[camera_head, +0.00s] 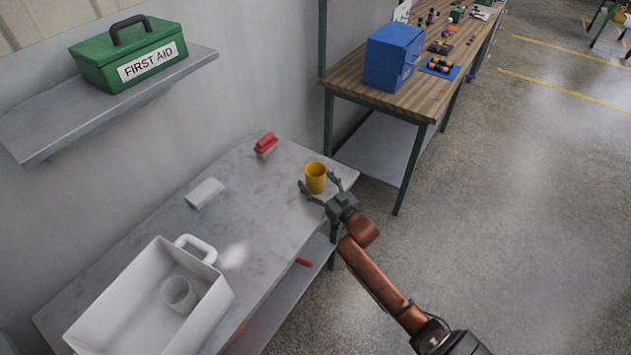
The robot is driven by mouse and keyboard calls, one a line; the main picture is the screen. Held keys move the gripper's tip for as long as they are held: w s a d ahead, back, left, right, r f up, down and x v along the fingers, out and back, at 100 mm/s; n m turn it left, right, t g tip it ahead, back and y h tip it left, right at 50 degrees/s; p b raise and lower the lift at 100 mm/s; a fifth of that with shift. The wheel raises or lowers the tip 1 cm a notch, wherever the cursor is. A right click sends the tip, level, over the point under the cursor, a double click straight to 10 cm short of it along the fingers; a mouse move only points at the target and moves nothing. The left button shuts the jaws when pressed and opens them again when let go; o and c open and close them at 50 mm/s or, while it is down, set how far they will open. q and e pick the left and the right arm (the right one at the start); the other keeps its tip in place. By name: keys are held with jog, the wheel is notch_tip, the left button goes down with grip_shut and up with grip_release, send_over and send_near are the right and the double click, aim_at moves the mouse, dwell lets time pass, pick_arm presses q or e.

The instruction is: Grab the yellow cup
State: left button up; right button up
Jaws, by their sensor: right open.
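The yellow cup (315,178) stands upright on the grey table (262,215), near its far right corner. My right gripper (319,189) is open at the cup. Its two fingers reach to either side of the cup, one to the left and one to the right. I cannot tell whether a finger touches it. My right arm comes in from the lower right. My left gripper is not in view.
A white bin (216,304) with a pale cup (179,294) inside stands at the table's near end. A white block (205,193) and a red-topped brush (266,146) lie behind. A shelf (62,118) holds a green first aid box (130,58). A wooden workbench (345,78) stands beyond.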

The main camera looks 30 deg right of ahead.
jog(key=shift+c, duration=0.2)
jog(key=c, duration=1.3)
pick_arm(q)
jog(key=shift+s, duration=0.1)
pick_arm(e)
jog(key=shift+r, duration=0.1)
